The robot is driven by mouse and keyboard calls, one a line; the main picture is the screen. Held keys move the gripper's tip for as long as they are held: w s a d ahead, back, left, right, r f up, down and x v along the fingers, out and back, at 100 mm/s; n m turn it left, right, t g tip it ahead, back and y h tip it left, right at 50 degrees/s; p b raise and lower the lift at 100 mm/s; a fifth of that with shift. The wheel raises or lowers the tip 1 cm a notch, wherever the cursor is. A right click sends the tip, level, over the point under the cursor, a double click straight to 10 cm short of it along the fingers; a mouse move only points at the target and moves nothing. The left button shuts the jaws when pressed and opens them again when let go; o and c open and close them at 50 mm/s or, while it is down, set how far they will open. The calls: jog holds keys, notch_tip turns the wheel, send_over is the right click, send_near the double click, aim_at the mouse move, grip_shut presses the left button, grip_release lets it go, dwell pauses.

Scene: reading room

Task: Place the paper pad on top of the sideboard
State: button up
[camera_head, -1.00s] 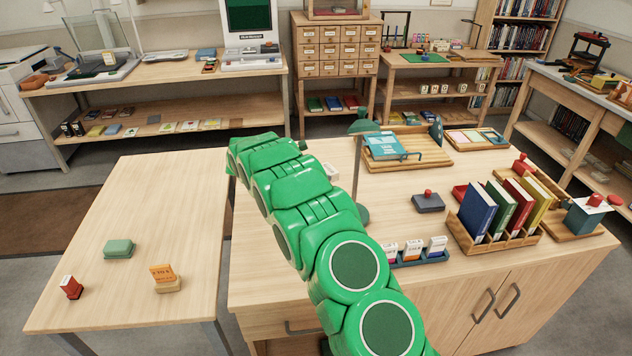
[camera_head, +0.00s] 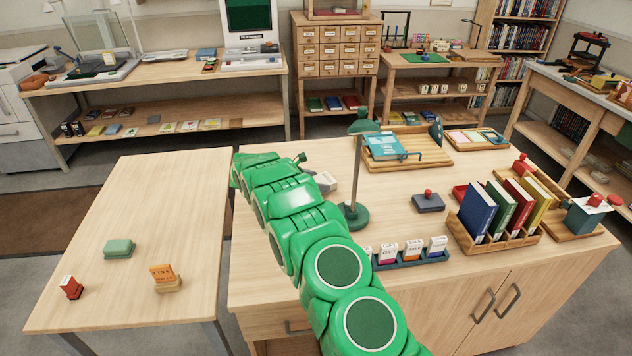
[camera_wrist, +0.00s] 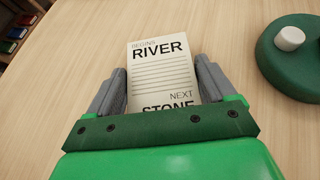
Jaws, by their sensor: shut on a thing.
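The paper pad (camera_wrist: 163,75) is cream with ruled lines and the printed words RIVER, NEXT and STONE. In the wrist view it lies between the two grey fingers of my gripper (camera_wrist: 160,68), which is shut on it. Its near end is hidden by my gripper. Pale wood lies beneath it; I cannot tell whether the pad touches that surface. The sideboard (camera_head: 265,283) is the pale wooden cabinet with doors and dark handles at the right in the head view. My green arm reaches over its left part and hides most of my gripper there.
A green lamp (camera_head: 355,217) stands close right of my gripper; its base shows in the wrist view (camera_wrist: 275,60). A card rack (camera_head: 412,259), a stamp pad (camera_head: 428,203), a book rack (camera_head: 508,237) and a wooden tray (camera_head: 432,158) occupy the sideboard. A lower table (camera_head: 165,215) stands left.

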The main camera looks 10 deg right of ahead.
jog(key=shift+f, duration=0.1)
jog(key=o, duration=1)
jog(key=shift+c, duration=0.2)
jog(key=shift+a+r, duration=0.2)
jog(key=shift+r, duration=0.05)
jog(key=v, duration=1.1)
jog(key=shift+s+a+r, duration=0.1)
jog(key=shift+s+a, duration=0.1)
